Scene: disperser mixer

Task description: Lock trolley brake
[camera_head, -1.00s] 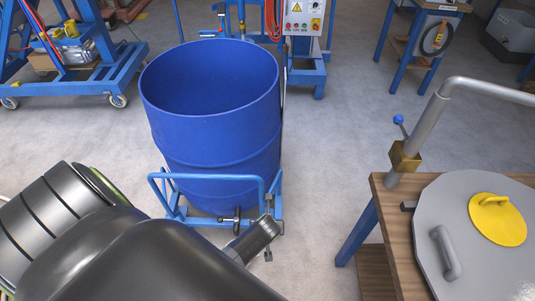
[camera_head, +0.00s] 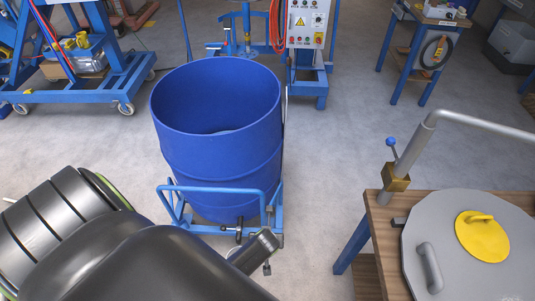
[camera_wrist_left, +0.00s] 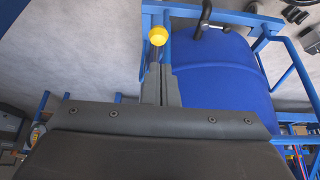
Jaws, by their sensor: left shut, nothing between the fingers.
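The trolley (camera_head: 213,189) is a blue tube frame around the foot of a blue drum (camera_head: 216,150). Its frame also shows in the left wrist view (camera_wrist_left: 228,16). My left arm covers the trolley's near front in the head view. My left gripper (camera_head: 266,241) is at the trolley's near right corner. In the left wrist view its fingers (camera_wrist_left: 160,72) are shut and empty, beside the drum. A yellow ball knob (camera_wrist_left: 157,35) on a short stem is at the fingertips; I cannot tell whether they touch. A black handle (camera_wrist_left: 205,19) is on the frame. My right gripper is not in view.
A wooden-topped table (camera_head: 372,212) stands at right, with a grey lid (camera_head: 460,275) and a bent grey pipe (camera_head: 415,145). A control box (camera_head: 306,24) on a blue stand is behind the drum. Open floor (camera_head: 340,140) lies between drum and table.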

